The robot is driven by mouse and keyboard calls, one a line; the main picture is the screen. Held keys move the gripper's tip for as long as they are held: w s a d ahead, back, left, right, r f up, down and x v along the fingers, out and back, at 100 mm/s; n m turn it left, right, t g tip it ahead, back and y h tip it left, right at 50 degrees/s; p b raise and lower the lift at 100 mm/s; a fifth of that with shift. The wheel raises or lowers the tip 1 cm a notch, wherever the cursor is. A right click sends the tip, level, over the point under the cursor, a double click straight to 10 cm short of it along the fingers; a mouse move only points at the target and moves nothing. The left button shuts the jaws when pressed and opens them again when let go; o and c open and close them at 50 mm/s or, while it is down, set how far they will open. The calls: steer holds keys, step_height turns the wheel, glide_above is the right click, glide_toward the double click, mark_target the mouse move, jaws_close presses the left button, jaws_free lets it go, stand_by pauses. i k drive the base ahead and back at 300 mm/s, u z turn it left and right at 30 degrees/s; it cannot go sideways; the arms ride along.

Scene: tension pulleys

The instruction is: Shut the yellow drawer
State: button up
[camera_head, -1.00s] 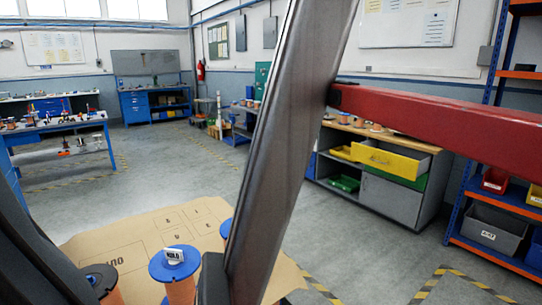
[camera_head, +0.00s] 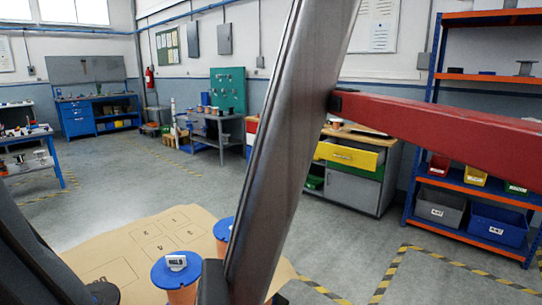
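The yellow drawer (camera_head: 346,155) stands open from a grey cabinet (camera_head: 352,192) with a wooden top, right of centre and some way off across the floor. Its yellow front sticks out to the left of the cabinet body. A dark bar and a red beam (camera_head: 440,119) cross the view in front of it and hide part of the cabinet and its surroundings. My gripper is not in view.
A tan board (camera_head: 110,262) with blue-topped orange spools (camera_head: 176,268) lies close in front. Blue and orange shelving (camera_head: 470,185) with bins stands right of the cabinet. A grey workbench (camera_head: 215,130) stands left of it. The grey floor between is clear, with yellow-black tape.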

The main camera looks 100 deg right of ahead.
mark_target(358, 154)
steer(key=z, duration=4.2)
steer(key=i, duration=0.85)
steer(key=z, duration=0.7)
steer(key=i, duration=1.55)
steer(key=u, duration=0.5)
steer(key=i, duration=1.25)
steer(key=u, duration=0.8)
